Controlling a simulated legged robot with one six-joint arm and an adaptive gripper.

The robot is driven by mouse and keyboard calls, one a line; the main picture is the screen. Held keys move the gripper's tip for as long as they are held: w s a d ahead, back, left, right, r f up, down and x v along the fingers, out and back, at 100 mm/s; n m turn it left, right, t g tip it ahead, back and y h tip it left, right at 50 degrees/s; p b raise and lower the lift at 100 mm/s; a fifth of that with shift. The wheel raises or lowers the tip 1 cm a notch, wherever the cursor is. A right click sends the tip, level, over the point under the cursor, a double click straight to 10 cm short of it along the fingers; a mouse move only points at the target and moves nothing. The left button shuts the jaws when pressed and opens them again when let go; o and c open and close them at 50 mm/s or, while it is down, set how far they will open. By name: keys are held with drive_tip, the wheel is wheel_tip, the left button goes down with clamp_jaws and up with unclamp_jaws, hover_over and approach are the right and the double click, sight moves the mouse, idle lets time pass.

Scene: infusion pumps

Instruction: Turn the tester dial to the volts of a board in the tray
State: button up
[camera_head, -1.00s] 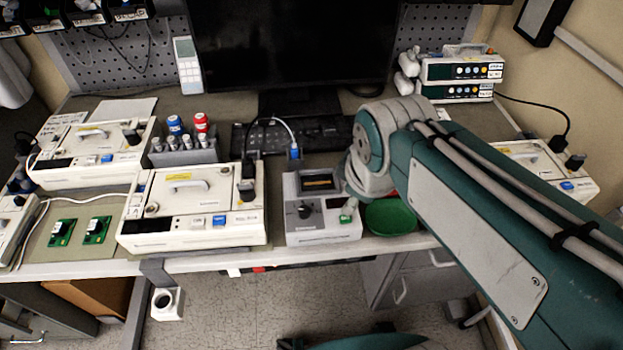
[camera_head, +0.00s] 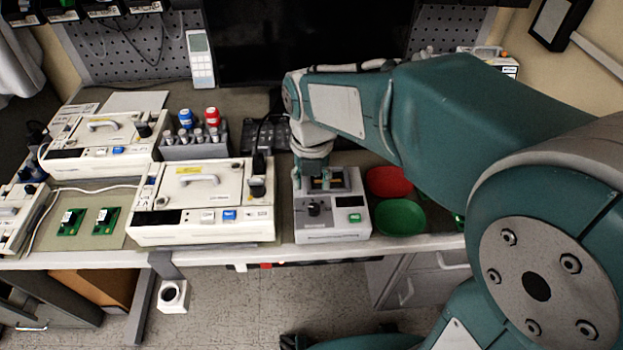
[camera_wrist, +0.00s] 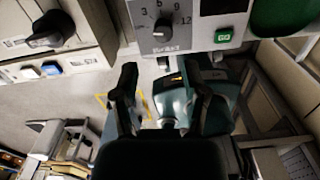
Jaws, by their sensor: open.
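The tester (camera_head: 334,228) is a grey box near the bench's front edge, with a dark display and a black dial (camera_head: 313,209) at its front left. In the head view my wrist hangs over the tester's back. Two green boards (camera_head: 70,222) (camera_head: 105,221) lie at left.
A white pump (camera_head: 200,232) stands close to the tester's left. A red dish (camera_head: 390,181) and a green dish (camera_head: 400,217) lie to its right. A rack of bottles (camera_head: 195,145) and a monitor (camera_head: 300,40) are behind. My arm hides the right of the bench.

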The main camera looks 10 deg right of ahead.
sight(314, 207)
drive_tip(key=shift+d+f, duration=0.15)
drive_tip(key=shift+f, duration=0.35)
wheel_tip(314, 207, down, 6)
drive_tip(key=shift+f, duration=0.1)
drive_tip(key=m, duration=0.3)
clamp_jaws()
